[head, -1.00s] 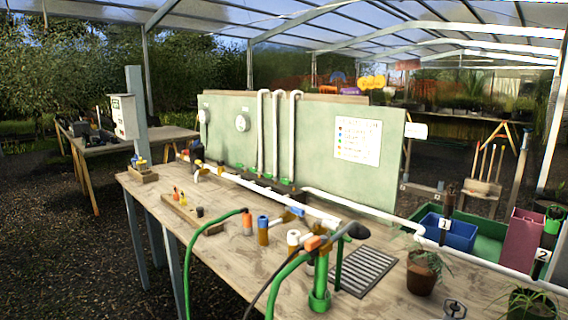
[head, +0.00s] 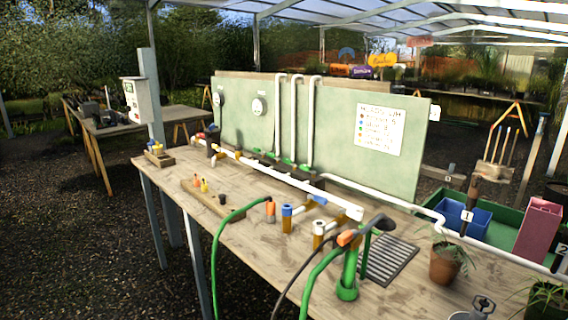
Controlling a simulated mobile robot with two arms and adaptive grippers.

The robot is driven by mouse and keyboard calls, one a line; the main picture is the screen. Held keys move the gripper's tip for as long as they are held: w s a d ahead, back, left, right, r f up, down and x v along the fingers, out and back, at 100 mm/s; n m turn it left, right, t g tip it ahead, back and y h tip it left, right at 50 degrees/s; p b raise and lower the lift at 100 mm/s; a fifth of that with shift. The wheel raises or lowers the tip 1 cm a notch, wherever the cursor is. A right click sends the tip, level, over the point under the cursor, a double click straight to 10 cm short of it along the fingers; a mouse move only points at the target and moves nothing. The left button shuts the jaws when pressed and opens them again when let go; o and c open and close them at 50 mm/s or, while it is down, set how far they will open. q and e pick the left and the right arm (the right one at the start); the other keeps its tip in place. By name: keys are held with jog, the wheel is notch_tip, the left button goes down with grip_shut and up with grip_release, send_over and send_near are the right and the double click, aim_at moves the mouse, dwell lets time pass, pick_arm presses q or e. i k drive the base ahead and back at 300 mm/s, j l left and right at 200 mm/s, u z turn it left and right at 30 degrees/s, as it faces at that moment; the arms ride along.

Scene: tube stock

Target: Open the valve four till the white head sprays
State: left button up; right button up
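A white pipe (head: 268,172) runs along the wooden bench with small coloured valve handles on it. A blue handle (head: 318,200) sits near its near end, and a yellow handle (head: 220,155) and a red one (head: 200,135) sit farther back. I cannot read which is valve four. A short white-topped brown head (head: 319,230) stands on the bench, beside a blue-topped one (head: 287,216) and an orange-topped one (head: 270,210). No spray is visible from them. Neither of my grippers is in view.
The bench (head: 235,240) also bears a green stand with a black nozzle (head: 380,222), green hoses (head: 220,240), a dark grate (head: 390,262) and a potted plant (head: 445,262). A green panel (head: 340,150) with a sign (head: 382,130) stands behind. Gravel floor lies left.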

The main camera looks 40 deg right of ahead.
aim_at(304, 167)
jog(key=i+u, duration=0.25)
jog(key=i, duration=0.45)
jog(key=i+l+u, duration=0.3)
jog(key=i, duration=0.4)
jog(key=i+j+u, duration=0.1)
jog(key=i+j, duration=0.15)
jog(key=i, duration=0.3)
jog(key=i+j, duration=0.2)
jog(key=i, duration=0.4)
jog(key=i+j+u, duration=0.15)
jog(key=i, duration=0.4)
jog(key=z, duration=2.75)
jog(key=k+j, duration=0.05)
jog(key=j, duration=0.05)
